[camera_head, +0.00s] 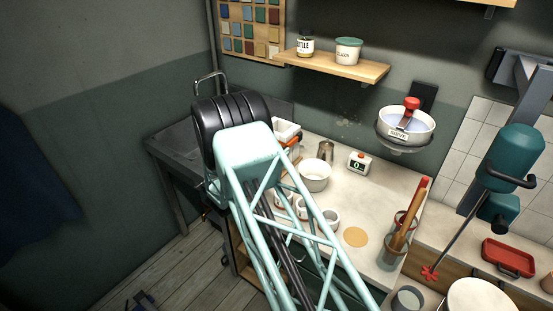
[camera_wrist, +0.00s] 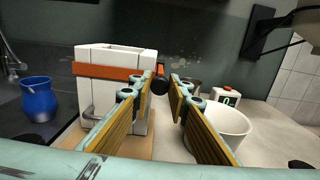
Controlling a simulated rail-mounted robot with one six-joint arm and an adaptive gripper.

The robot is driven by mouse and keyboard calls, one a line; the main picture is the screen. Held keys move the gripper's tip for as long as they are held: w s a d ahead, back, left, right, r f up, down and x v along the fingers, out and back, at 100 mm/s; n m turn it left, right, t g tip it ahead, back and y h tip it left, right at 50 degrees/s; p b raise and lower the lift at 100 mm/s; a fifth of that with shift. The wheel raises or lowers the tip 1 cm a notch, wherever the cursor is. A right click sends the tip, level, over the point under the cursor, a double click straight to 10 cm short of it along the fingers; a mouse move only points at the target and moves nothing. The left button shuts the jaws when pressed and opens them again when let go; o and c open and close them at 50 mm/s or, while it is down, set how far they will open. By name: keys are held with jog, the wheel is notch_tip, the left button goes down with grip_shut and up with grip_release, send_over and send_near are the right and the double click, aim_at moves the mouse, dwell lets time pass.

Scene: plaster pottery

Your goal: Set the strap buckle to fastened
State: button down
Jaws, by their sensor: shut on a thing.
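A white two-part plaster mould (camera_wrist: 117,62) stands upright on a wooden board in the wrist view, left of centre. An orange strap (camera_wrist: 108,71) runs around its upper part. A black round knob (camera_wrist: 160,86), apparently the strap buckle's, is at the strap's right end. My gripper (camera_wrist: 164,82) has its two wood-padded fingers closed in on either side of this knob. Whether the buckle is fastened cannot be told. In the head view the mould (camera_head: 287,129) shows only partly behind my arm, and my fingers are hidden.
A white bowl (camera_wrist: 228,124) stands close to the right of my fingers, with a small display box (camera_wrist: 225,96) behind it. A blue jug (camera_wrist: 38,98) is at the left by the sink. A sieve (camera_head: 405,124) hangs on the wall. The counter's middle right is fairly clear.

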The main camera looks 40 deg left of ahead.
jog(key=shift+w+r, duration=0.1)
jog(key=shift+w, duration=0.1)
jog(key=c, duration=2.9)
grip_release()
jog(key=o, duration=0.4)
jog(key=shift+w, duration=0.25)
jog(key=shift+o, duration=0.2)
jog(key=shift+s, duration=0.15)
jog(key=s, duration=1.2)
jog(key=shift+d, duration=0.3)
